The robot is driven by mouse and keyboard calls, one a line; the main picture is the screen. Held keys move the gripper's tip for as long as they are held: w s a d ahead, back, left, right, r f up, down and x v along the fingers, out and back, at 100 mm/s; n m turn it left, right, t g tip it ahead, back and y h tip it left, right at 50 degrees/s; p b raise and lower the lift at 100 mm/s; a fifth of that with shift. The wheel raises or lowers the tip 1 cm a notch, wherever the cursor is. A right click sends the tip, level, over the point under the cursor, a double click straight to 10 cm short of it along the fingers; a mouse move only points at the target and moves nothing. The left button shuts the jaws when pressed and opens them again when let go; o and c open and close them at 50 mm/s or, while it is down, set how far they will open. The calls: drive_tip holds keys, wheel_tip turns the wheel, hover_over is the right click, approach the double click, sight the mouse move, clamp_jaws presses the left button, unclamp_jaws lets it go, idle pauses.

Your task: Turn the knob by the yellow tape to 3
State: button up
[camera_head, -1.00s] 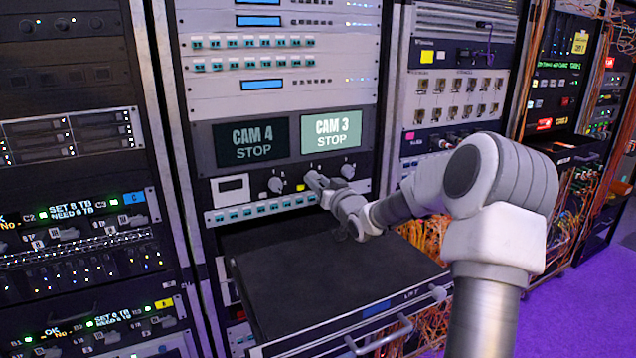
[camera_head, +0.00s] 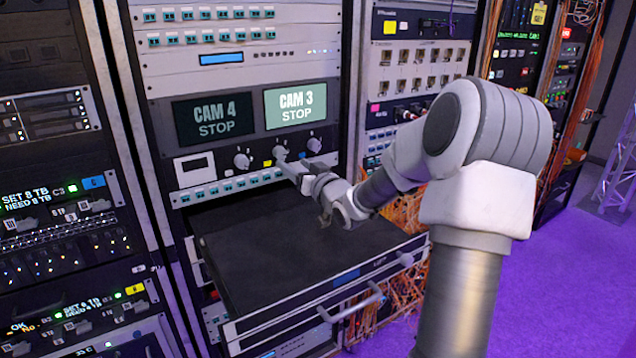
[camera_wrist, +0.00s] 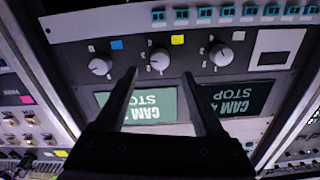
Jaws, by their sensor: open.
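Three grey-white knobs sit in a row on a grey panel (camera_head: 222,166). The middle knob (camera_wrist: 160,60) has the yellow tape (camera_wrist: 177,39) closest to it; that tape also shows in the head view (camera_head: 267,163). My gripper (camera_wrist: 160,74) is open, its two dark fingers pointing at the middle knob, which shows between and just beyond the tips. I cannot tell whether they touch it.
The neighbouring knobs (camera_wrist: 100,65) and (camera_wrist: 220,55) stand close on either side. A blue tape (camera_wrist: 117,44) is by one of them. Screens reading CAM 4 STOP (camera_head: 213,120) and CAM 3 STOP (camera_head: 295,106) are above. A pulled-out black shelf (camera_head: 300,250) lies below my gripper.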

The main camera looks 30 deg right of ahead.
drive_tip(key=s, duration=1.1)
drive_tip(key=shift+d, duration=0.2)
drive_tip(key=shift+a, duration=0.1)
